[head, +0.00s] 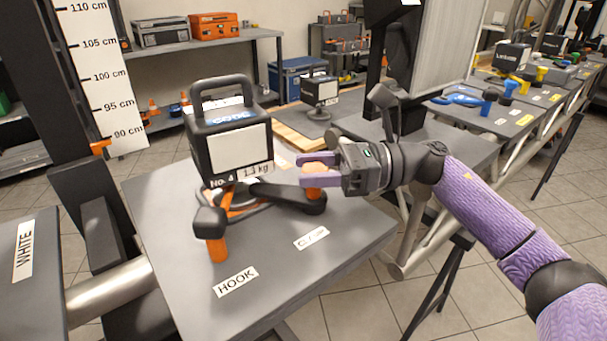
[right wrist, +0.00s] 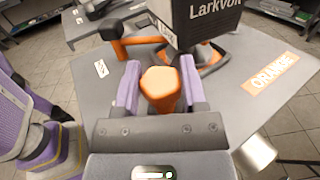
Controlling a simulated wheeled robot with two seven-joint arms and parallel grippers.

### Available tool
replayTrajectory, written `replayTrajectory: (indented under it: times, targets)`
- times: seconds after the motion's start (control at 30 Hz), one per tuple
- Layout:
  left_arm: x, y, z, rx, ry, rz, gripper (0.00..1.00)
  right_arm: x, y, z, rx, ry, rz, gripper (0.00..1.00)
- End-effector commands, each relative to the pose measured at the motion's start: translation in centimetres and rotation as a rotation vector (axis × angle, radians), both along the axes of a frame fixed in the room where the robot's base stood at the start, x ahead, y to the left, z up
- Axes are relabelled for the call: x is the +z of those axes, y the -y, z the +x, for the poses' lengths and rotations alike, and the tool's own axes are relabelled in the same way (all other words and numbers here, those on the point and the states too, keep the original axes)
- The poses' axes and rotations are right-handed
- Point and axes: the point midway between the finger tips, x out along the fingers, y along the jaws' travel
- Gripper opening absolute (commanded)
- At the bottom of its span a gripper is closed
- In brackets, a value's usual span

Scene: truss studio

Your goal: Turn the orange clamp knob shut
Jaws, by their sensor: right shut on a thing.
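The orange clamp knob (right wrist: 160,88) sits between the two purple fingers of my right gripper (right wrist: 160,92) in the right wrist view. In the head view my right gripper (head: 318,170) reaches in from the right and is shut on the knob, which is partly hidden by the fingers. A dark clamp arm (head: 285,194) lies just below the gripper on the grey table (head: 330,255). A black box lamp (head: 227,130) with a top handle and a "No. 4 1.3 kg" label stands just left of the gripper. My left gripper is not in view.
A dark piece with an orange end (head: 217,248) stands at the table's front left, near the HOOK label (head: 236,282). Another white label (head: 311,238) lies right of it. The table's front right is clear. A second black lamp (head: 320,90) stands behind.

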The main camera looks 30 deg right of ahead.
Motion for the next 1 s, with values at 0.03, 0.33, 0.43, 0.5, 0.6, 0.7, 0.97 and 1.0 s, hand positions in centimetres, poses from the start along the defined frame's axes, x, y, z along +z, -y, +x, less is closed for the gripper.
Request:
replayTrajectory:
  times: [0.03, 0.33, 0.43, 0.5, 0.6, 0.7, 0.97, 1.0]
  targets:
    - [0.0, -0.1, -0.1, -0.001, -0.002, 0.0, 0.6, -0.1, 0.0, 0.0, 0.003, -0.002, -0.001, 0.0]
    - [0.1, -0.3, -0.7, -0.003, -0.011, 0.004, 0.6, -0.1, 0.0, -0.1, 0.005, -0.002, -0.001, 0.0]
    - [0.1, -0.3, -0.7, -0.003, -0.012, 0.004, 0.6, -0.1, 0.0, -0.1, 0.005, -0.001, -0.002, 0.66]
    - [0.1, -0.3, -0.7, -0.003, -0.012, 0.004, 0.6, -0.1, 0.0, -0.1, 0.004, -0.001, -0.002, 0.81]
    - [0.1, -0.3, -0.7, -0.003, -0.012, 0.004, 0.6, 0.0, 0.0, 0.0, 0.004, 0.0, -0.001, 0.88]
    - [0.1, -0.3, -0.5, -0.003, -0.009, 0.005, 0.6, 0.0, 0.0, 0.0, 0.003, 0.0, -0.001, 0.88]
    - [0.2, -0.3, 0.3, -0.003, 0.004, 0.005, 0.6, 0.0, 2.6, -1.0, -0.001, -0.002, -0.003, 0.88]
    - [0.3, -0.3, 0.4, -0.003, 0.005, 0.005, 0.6, 0.0, 3.7, -1.4, -0.001, -0.005, -0.001, 0.88]
